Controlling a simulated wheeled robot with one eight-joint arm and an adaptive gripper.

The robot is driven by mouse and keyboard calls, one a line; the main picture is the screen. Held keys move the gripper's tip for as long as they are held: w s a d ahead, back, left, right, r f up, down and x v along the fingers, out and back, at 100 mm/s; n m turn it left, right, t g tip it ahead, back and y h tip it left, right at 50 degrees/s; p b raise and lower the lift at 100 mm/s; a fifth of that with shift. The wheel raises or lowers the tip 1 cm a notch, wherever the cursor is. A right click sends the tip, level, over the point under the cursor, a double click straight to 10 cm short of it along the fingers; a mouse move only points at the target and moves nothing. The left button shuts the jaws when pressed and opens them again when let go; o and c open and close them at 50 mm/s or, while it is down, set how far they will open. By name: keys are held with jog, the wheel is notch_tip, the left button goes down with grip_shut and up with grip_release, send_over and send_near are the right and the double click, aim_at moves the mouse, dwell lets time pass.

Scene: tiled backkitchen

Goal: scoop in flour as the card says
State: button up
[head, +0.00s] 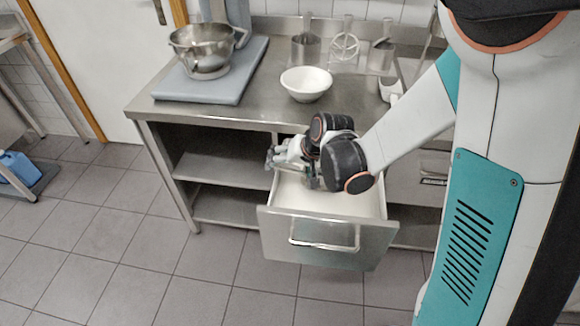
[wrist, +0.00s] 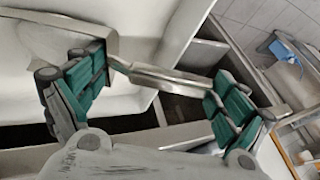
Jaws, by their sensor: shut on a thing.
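In the head view my gripper (head: 288,153) is over the back left part of an open drawer (head: 328,236). The drawer's inside (head: 320,199) is white; I cannot tell the flour's level. In the wrist view my gripper (wrist: 160,98) has its teal-padded fingers either side of a flat metal bar, which looks like a scoop handle (wrist: 165,76). A pale curved shape lies at its upper left, and I cannot tell whether it is the scoop's bowl. A white bowl (head: 306,83) stands on the steel counter. No readable card shows.
A steel mixer bowl (head: 207,46) stands on a grey-blue base at the counter's left. Steel utensil holders (head: 305,47) stand at the back. A small white object (head: 390,89) lies right of the bowl. A blue container (head: 17,167) is at far left. The floor in front is clear.

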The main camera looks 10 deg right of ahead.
jog(key=shift+r, duration=0.1)
jog(key=shift+r+p, duration=2.6)
jog(key=shift+r, duration=0.85)
notch_tip(320, 180, up, 12)
jog(key=h+p, duration=0.3)
jog(key=p, duration=0.6)
jog(key=shift+n+g+p, duration=0.3)
